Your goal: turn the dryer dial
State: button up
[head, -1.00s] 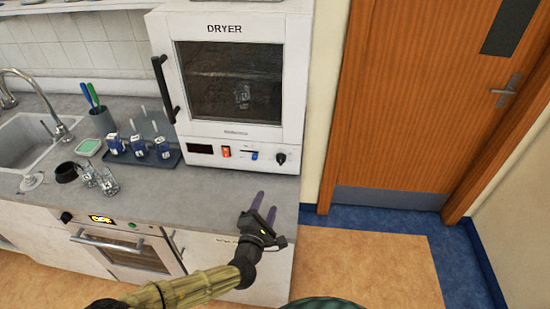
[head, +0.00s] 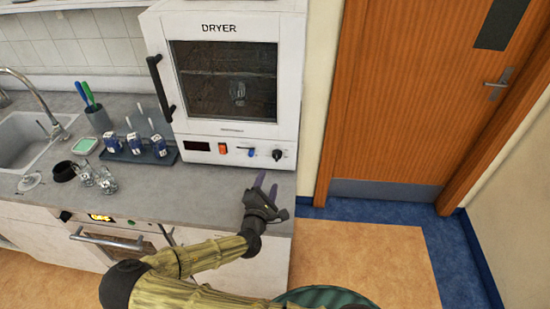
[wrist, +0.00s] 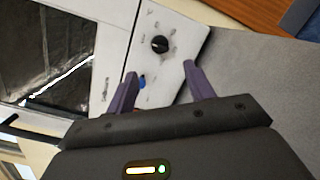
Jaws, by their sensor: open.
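The dryer (head: 224,75) is a white box with a dark window, standing on the counter. Its black round dial (head: 277,154) is at the right end of the front panel; it also shows in the wrist view (wrist: 160,44), ahead of the fingertips. My gripper (head: 267,183) is in front of and below the dial, over the counter's front edge, apart from the dryer. In the wrist view its two purple fingers (wrist: 160,78) are spread with nothing between them, and the dial lies just beyond the gap.
An orange switch (head: 222,148) and a blue slider (head: 251,152) sit left of the dial. A tray (head: 166,158) with small blue-and-white items, glassware and a sink are further left. The counter in front of the dryer (head: 200,188) is clear. A wooden door (head: 420,110) is at the right.

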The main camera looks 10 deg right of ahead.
aim_at(276, 159)
jog(key=p+x, duration=0.3)
jog(key=x, duration=0.8)
jog(key=shift+a, duration=0.1)
jog(key=c, duration=1)
jog(key=shift+o, duration=0.2)
